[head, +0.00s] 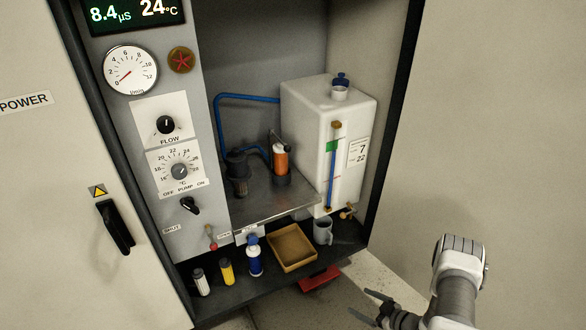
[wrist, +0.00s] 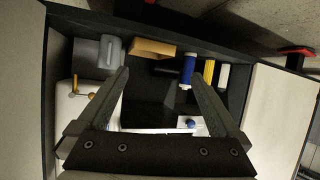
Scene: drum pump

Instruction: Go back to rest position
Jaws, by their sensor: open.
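My gripper (head: 361,303) is at the lower right of the head view, outside the cabinet and in front of its lower right edge. In the wrist view my gripper (wrist: 158,76) has its two fingers spread apart with nothing held between them. The fingers point towards the low shelf of the cabinet. The open cabinet (head: 262,60) holds a white tank (head: 310,125) with a blue-capped filler neck, and an orange-and-white cartridge (head: 280,158) beside a dark pump part (head: 238,172) on a metal shelf.
A red object (head: 319,279) lies at the cabinet's foot. Pale panels flank the cabinet.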

